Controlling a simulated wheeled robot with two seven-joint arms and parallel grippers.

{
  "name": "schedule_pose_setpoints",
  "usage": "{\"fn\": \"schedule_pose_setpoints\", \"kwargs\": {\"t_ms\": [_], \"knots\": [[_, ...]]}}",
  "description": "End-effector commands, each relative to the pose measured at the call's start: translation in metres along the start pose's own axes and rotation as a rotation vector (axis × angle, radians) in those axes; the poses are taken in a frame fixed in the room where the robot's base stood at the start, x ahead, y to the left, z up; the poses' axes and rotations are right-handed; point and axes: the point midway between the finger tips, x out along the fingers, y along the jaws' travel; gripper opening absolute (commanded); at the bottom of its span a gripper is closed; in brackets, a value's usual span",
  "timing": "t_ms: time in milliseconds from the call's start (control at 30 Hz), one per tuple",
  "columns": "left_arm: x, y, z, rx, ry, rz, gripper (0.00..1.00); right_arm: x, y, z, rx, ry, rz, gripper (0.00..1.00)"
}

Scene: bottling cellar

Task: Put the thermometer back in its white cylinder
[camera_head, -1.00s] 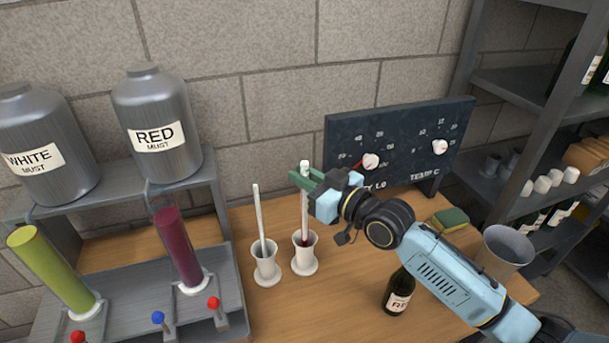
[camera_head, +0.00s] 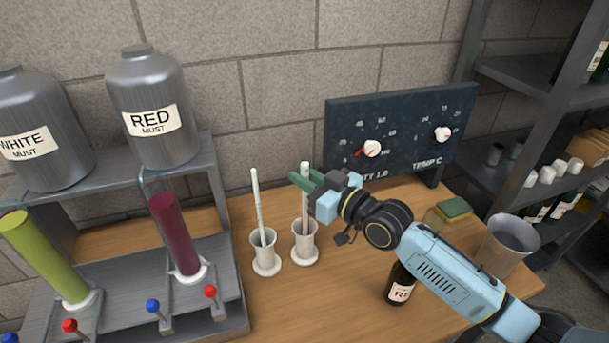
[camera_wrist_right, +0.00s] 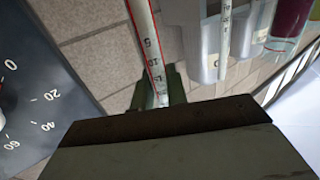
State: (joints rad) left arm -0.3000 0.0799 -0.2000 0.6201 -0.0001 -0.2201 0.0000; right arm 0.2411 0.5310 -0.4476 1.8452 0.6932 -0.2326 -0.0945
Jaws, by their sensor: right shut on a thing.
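The thermometer (camera_head: 304,207) is a thin white upright stick; a red line and scale numbers show on it in the right wrist view (camera_wrist_right: 146,45). My right gripper (camera_head: 303,181) is shut on its upper part. The thermometer's lower end is hidden inside the right-hand white cylinder (camera_head: 305,246), which stands upright on the wooden table. In the right wrist view the gripper (camera_wrist_right: 160,92) also has the thermometer between its green fingers. My left gripper is not in view.
A second white cylinder (camera_head: 265,256) with a leaning white stick (camera_head: 257,205) stands close on the left. A dark bottle (camera_head: 400,286) is under my right arm. A dial panel (camera_head: 405,110) is behind.

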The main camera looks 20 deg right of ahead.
Motion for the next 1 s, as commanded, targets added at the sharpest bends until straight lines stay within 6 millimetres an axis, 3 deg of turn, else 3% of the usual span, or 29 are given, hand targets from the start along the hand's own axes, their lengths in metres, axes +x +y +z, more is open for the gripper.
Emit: {"fn": "schedule_pose_setpoints", "kwargs": {"t_ms": [333, 367, 533, 833, 1000], "knots": [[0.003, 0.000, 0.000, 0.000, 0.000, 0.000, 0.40, 0.000, 0.000, 0.004, 0.000, 0.000, 0.000, 0.00], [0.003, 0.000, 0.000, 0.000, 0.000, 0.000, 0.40, 0.000, 0.000, 0.004, 0.000, 0.000, 0.000, 0.17], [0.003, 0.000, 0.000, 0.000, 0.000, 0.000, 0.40, 0.000, 0.000, 0.004, 0.000, 0.000, 0.000, 0.40], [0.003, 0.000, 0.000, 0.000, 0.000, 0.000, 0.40, -0.001, 0.000, 0.005, 0.000, -0.001, 0.000, 0.40], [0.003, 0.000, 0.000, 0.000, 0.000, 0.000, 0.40, -0.018, 0.000, 0.006, -0.001, -0.003, 0.000, 0.40]]}}
